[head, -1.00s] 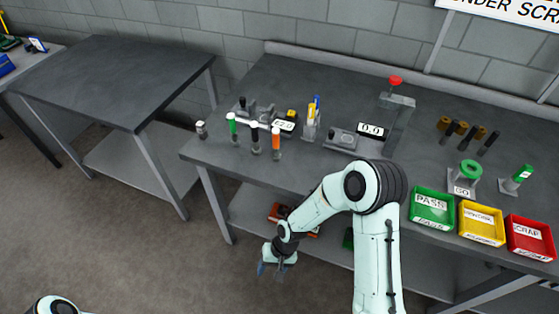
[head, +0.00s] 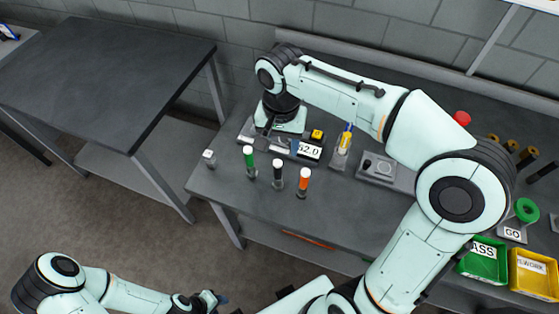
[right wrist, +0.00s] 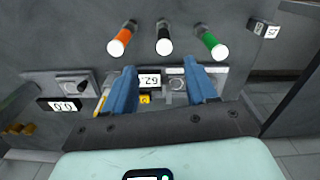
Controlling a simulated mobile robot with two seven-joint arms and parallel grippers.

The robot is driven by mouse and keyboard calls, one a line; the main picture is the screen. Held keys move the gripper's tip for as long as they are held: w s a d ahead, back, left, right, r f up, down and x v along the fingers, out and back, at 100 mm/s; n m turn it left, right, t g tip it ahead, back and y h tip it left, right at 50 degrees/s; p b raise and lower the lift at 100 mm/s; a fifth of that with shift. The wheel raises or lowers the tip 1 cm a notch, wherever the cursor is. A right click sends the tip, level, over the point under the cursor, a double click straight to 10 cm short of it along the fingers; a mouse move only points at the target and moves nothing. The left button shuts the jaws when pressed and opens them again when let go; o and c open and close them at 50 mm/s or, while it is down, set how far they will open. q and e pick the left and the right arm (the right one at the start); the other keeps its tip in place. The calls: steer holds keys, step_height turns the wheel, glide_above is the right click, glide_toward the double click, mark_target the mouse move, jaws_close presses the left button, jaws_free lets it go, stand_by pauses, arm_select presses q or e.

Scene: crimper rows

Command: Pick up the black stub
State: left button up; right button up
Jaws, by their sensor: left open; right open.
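The black stub (head: 278,175) has a white top and stands upright near the bench's front edge, between a green stub (head: 249,163) and an orange stub (head: 303,183). In the right wrist view the black stub (right wrist: 164,38) shows beyond the fingertips, roughly in line with the gap between them. My right gripper (right wrist: 160,66) is open and empty, with two blue fingers. In the head view it is over the bench behind the stubs, partly hidden by my wrist. My left gripper (head: 215,298) is low at the bottom, away from the bench, and open.
Behind the stubs stand a gauge with a numeric display (head: 309,150) and a holder with yellow and blue items (head: 344,142). A small grey-white piece (head: 209,158) stands left of the green stub. Green (head: 483,262) and yellow (head: 533,273) bins are at right.

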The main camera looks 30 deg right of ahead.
mark_target(280, 162)
steer(key=shift+w+d+f, duration=0.15)
steer(key=shift+w+f, duration=0.1)
steer(key=shift+f, duration=0.05)
steer(key=f, duration=0.4)
steer(key=f+b, duration=0.1)
steer(key=f, duration=0.1)
steer(key=shift+s+a+f, duration=0.25)
steer(key=shift+s+f, duration=0.05)
steer(key=shift+f, duration=0.1)
steer(key=shift+w+f, duration=0.15)
steer(key=shift+f, duration=0.35)
steer(key=f, duration=0.5)
steer(key=shift+w+a, duration=0.1)
steer(key=shift+a, duration=0.1)
steer(key=shift+r, duration=0.1)
jaws_close()
